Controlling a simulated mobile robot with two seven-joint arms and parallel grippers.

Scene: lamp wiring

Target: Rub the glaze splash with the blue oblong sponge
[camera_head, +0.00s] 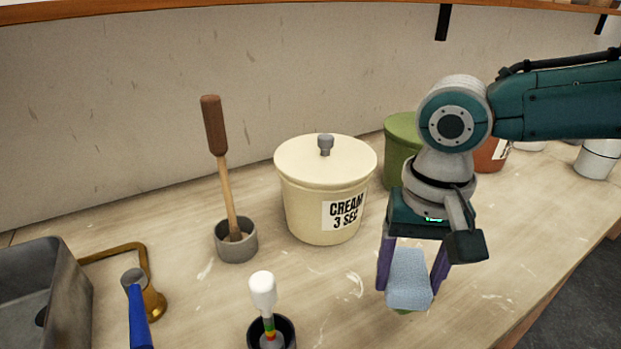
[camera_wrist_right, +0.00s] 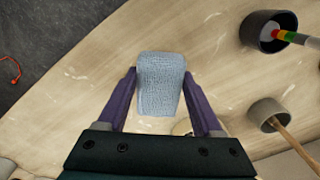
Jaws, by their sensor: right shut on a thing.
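The blue oblong sponge (camera_head: 409,280) is held upright between the purple fingers of my right gripper (camera_head: 412,272), low over the worktop at the right of the head view. In the right wrist view the sponge (camera_wrist_right: 160,84) sits between the two fingers, which press on its sides. A small green edge (camera_head: 404,311) shows just below the sponge; I cannot tell whether it is the glaze splash or part of the sponge. Whether the sponge touches the worktop is not clear. No other clear splash shows, only pale marks on the wood. My left gripper is not in view.
A cream lidded bucket (camera_head: 322,195) labelled "CREAM 3 SEC" stands left of my right gripper, with a green bucket (camera_head: 401,140) behind. A grey cup (camera_head: 236,240) holds a wooden-handled tool. A dark cup (camera_head: 272,333) holds a white-tipped tool. A metal sink (camera_head: 75,285) is at left.

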